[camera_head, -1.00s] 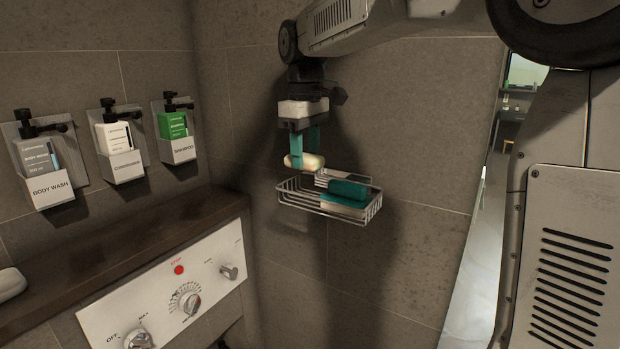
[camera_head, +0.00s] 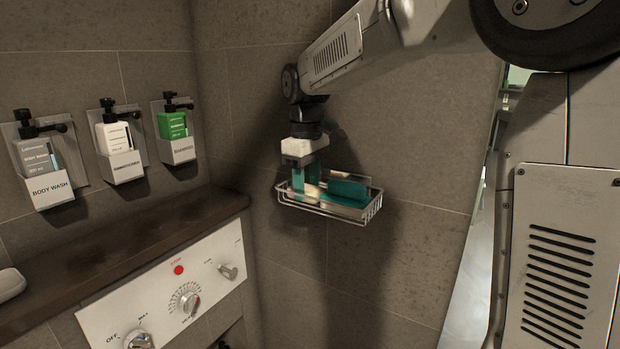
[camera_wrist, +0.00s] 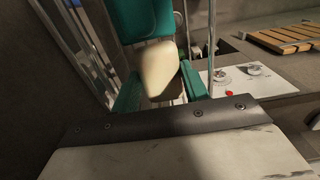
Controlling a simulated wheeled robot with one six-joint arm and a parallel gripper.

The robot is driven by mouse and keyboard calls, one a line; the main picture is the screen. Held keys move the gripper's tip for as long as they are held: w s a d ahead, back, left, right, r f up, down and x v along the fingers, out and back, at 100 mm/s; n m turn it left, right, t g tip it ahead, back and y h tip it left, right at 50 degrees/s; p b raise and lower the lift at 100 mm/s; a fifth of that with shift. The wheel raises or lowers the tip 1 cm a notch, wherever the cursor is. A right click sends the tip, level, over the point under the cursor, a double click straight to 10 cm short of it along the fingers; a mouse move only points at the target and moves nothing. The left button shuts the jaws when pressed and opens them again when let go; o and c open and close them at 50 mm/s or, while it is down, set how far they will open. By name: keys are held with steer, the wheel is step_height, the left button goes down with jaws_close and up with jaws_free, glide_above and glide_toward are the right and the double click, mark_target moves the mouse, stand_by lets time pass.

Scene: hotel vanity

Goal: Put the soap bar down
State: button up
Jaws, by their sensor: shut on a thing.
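The cream soap bar (camera_wrist: 160,68) is between the teal fingers of my gripper (camera_wrist: 158,58) in the wrist view. In the head view my gripper (camera_head: 306,180) points down into the left part of the wire basket (camera_head: 322,212) on the wall. There the soap is low in the basket, largely hidden by the fingers and wires. My gripper is shut on the soap bar. Whether the soap touches the basket floor cannot be told.
A teal and pale block (camera_head: 348,190) lies in the right part of the basket, close beside my gripper. Body wash, conditioner and shampoo dispensers (camera_head: 120,150) hang on the left wall. A dark ledge (camera_head: 150,235) and white control panel (camera_head: 165,295) are below them.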

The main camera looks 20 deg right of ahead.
mark_target(307, 187)
steer(key=o, duration=1.1)
step_height(307, 187, up, 12)
steer(key=s+d+f+m, duration=0.1)
steer(key=s+f+m, duration=0.1)
steer(key=s+f, duration=0.4)
steer(key=s+d+f+m+t, duration=0.1)
steer(key=s+f, duration=0.5)
steer(key=s, duration=0.8)
steer(key=s+d+f+m, duration=0.1)
steer(key=s+f+m, duration=0.3)
steer(key=s, duration=0.6)
step_height(307, 187, down, 2)
steer(key=shift+f, duration=0.1)
